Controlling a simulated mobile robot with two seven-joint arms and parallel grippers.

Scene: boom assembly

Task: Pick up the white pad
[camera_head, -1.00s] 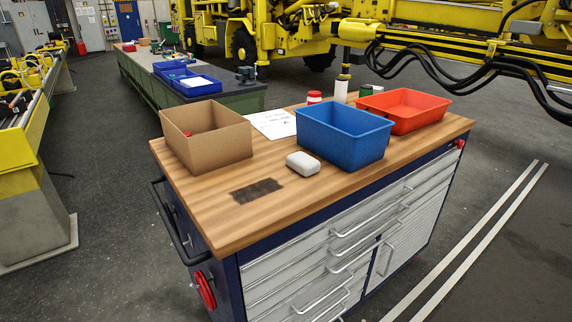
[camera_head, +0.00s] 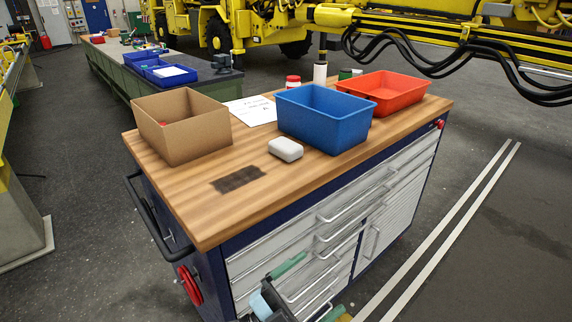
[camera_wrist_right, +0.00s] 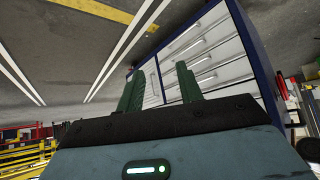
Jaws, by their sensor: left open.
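The white pad (camera_head: 285,149), a small rounded block, lies on the wooden top of the workbench (camera_head: 200,215), in front of the blue bin.
A blue bin (camera_head: 325,132) stands just behind the pad, with a red bin (camera_head: 383,103) to its right. A cardboard box (camera_head: 182,140) stands at the left. A dark patch (camera_head: 238,179) and a paper sheet (camera_head: 250,110) lie on the top. The front of the bench top is clear.

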